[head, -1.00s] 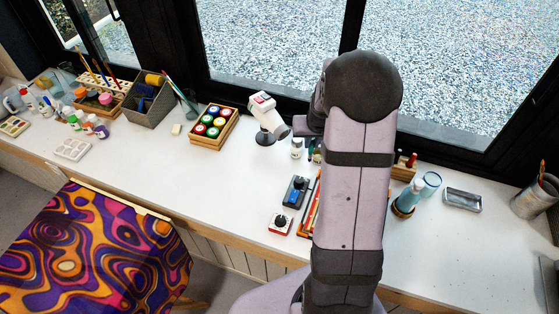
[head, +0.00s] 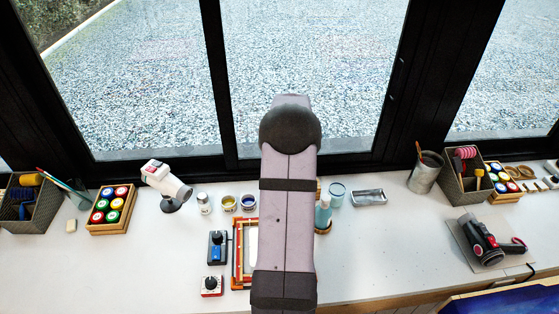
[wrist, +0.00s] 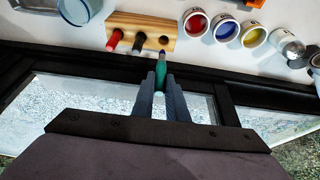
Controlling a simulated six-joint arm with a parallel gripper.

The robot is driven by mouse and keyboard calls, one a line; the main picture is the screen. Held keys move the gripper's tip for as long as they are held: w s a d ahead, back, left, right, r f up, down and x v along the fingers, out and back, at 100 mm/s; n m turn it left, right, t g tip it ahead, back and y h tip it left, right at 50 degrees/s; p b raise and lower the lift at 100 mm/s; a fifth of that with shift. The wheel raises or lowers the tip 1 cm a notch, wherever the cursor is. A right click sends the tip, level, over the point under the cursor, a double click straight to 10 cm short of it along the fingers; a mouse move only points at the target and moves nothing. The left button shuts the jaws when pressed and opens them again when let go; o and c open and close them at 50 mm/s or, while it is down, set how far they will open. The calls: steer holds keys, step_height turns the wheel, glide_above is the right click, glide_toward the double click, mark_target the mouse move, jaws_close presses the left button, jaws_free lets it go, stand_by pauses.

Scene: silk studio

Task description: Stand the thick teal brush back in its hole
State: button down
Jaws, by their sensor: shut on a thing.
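In the wrist view my gripper (wrist: 160,84) is shut on the thick teal brush (wrist: 160,72). The brush has a teal body and a dark purple end pointing towards the wooden block (wrist: 151,25). The block holds a red-handled tool (wrist: 114,40) and a black-handled one (wrist: 139,41); its third hole (wrist: 164,41) is empty. The brush's dark end appears just short of this hole in the picture; I cannot tell its height above the table. In the head view my arm hides the gripper, the brush and most of the block.
Red, blue and yellow paint jars (wrist: 227,30) stand beside the block in the wrist view. A clear glass (wrist: 76,10) stands on its other side. In the head view a light blue bottle (head: 323,212) stands close right of my arm. The window frame (head: 350,166) runs behind the table.

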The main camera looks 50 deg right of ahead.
steer(key=shift+f, duration=0.15)
steer(key=shift+f+b, duration=1.5)
steer(key=shift+f, duration=0.6)
steer(key=shift+f+b, duration=1.65)
steer(key=shift+f, duration=0.6)
stand_by(0.8)
steer(key=c, duration=1.7)
jaws_free()
steer(key=shift+o, duration=0.2)
steer(key=shift+a, duration=0.1)
steer(key=b+v, duration=0.2)
steer(key=v, duration=0.5)
steer(key=shift+r, duration=0.15)
